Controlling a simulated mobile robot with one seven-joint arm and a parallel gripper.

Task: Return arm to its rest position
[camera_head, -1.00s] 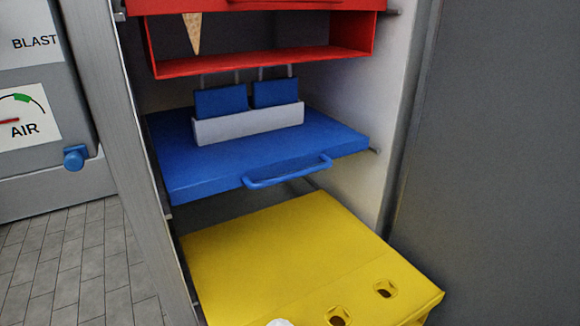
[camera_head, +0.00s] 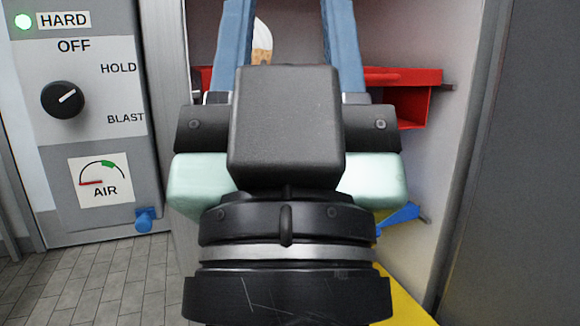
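My gripper (camera_head: 288,30) is seen from behind in the middle of the head view, over the cabinet opening. Its two blue fingers stand wide apart and run up out of the top of the picture, so their tips are cut off. A cone with a white top (camera_head: 262,38) shows between the fingers, close to the left one and behind it. It does not span the gap, and I cannot tell if it touches the left finger. The black wrist and pale green gripper body hide much of the shelves.
The red shelf (camera_head: 412,78) is partly visible on both sides of my gripper. A bit of the blue tray's corner (camera_head: 398,218) and the yellow tray (camera_head: 398,300) show to the right. A control panel with a black knob (camera_head: 63,98) and blue valve (camera_head: 145,218) stands left.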

